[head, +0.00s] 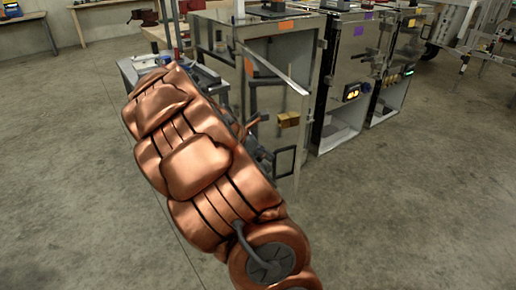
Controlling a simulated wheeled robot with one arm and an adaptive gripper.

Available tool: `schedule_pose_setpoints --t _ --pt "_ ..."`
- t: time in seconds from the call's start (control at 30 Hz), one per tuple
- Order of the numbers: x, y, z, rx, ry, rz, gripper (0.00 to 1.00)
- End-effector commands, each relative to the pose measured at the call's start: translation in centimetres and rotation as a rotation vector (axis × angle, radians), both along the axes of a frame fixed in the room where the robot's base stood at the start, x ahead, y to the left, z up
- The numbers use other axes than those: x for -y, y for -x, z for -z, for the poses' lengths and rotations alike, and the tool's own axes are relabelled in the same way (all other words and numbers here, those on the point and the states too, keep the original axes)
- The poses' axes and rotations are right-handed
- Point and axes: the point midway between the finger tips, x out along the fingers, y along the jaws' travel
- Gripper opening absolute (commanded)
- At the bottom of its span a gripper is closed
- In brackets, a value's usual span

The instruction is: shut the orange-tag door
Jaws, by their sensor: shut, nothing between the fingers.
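The orange-tag door (268,92) stands open on the left cabinet, swung out toward me. Its top edge slants from the cabinet's left front corner to a nearer free edge on the right. An orange tag (249,67) is on the door, and another orange tag (286,25) is on the cabinet's top front rail. A brass-coloured block (289,119) and a black square frame (285,160) sit near the door's free edge. My copper arm crosses in front and hides the door's lower left part. I cannot make out my gripper; it appears hidden behind the arm.
A purple-tag cabinet (359,30) stands right of the orange-tag one, with another cabinet (405,55) beyond it. Both have open lower bays. Workbenches (100,12) line the back. A wheeled trailer stands at the upper right. The concrete floor (420,210) is clear at right and left.

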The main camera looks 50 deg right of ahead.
Motion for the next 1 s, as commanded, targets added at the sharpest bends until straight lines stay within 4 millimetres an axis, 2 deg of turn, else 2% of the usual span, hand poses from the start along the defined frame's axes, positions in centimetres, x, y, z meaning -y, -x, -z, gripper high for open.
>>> schedule_pose_setpoints --t 0.13,0.4,1.0 --pt "1.7 1.2 1.8 -0.006 0.000 0.004 0.00" --pt "4.2 2.5 1.5 0.001 0.000 0.002 0.00" --pt "4.9 2.9 1.5 0.000 0.000 -0.003 0.00"
